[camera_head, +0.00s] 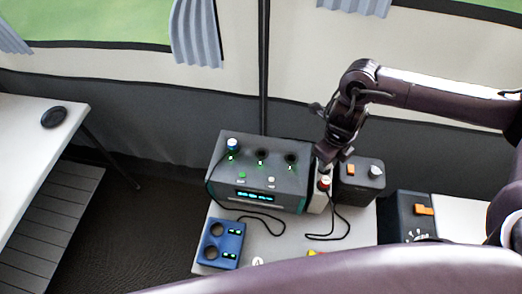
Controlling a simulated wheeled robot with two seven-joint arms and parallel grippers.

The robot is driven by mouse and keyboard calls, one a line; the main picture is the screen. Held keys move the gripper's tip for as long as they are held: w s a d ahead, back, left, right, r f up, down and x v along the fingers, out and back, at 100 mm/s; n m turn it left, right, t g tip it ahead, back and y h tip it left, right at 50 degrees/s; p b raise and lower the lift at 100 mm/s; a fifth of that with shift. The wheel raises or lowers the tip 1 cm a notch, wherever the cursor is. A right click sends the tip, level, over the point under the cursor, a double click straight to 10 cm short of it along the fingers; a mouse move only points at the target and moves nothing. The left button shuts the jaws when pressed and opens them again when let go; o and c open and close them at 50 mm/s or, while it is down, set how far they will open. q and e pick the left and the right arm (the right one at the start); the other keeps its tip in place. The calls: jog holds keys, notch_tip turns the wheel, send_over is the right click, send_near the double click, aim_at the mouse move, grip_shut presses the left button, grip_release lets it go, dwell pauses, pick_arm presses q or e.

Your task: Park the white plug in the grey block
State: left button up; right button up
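A plug with a white top and a red band (325,181) stands at the right end of the dark machine, directly below my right gripper (324,166). A black cable loops beside it on the table. The fingers are at the top of the plug; whether they grip it is too small to tell. A light grey block (317,203) shows beside the machine, partly hidden by the plug and gripper. I cannot tell whether the plug sits in it. My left gripper is not in view.
A blue two-hole block (212,262) stands in front. A dark box with a pale knob (358,190) is close on the right. Another dark box (396,212) stands further right.

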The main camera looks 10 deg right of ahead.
jog(key=shift+f, duration=0.2)
dwell(0.5)
jog(key=o, duration=1.1)
jog(key=shift+c, duration=0.2)
jog(key=shift+o, duration=0.3)
jog(key=shift+o, duration=0.9)
jog(key=shift+r, duration=0.1)
jog(key=shift+r+p, duration=2.75)
jog(key=shift+r, duration=0.7)
jog(key=shift+s+f, duration=0.1)
jog(key=shift+s, duration=0.05)
